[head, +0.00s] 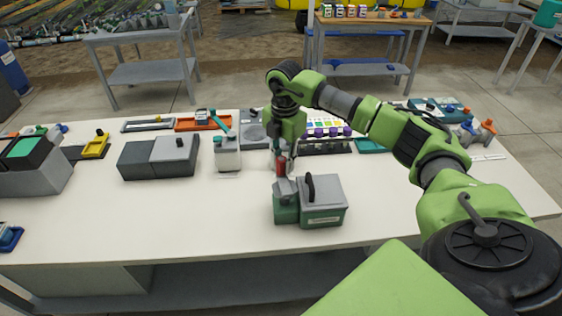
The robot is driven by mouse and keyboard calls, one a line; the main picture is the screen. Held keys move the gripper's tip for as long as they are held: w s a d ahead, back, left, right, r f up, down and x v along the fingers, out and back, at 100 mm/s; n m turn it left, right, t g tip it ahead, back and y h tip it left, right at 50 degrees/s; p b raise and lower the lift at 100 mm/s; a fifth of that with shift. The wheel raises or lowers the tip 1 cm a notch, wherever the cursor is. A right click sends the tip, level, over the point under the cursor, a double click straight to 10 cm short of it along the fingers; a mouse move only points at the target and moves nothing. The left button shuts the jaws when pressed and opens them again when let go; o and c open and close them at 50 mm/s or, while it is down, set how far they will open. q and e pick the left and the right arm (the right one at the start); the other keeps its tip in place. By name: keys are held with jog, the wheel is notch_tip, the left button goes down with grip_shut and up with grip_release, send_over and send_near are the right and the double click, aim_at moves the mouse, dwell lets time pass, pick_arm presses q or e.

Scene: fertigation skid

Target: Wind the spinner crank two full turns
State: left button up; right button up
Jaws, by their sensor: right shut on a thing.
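My right gripper (281,157) comes down from above near the middle of the table. It is shut on a small red upright piece (281,168), which looks like the crank's grip. Just below and in front stands a green box (323,217) with a grey lid and a dark looped handle, and a smaller green part on its left side. The red piece is right above that smaller part. The gripper and arm hide the crank arm and what lies behind, so how the grip joins the box cannot be told. My left gripper is out of view.
A white bottle-like container (227,155) with a teal lever stands left of the gripper. A grey box (158,158) is farther left. A rack with purple caps (325,143) sits behind to the right. The table front (190,225) is clear.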

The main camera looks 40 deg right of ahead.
jog(key=shift+s+d+f, duration=0.35)
jog(key=shift+s+d, duration=0.35)
jog(key=shift+d, duration=0.05)
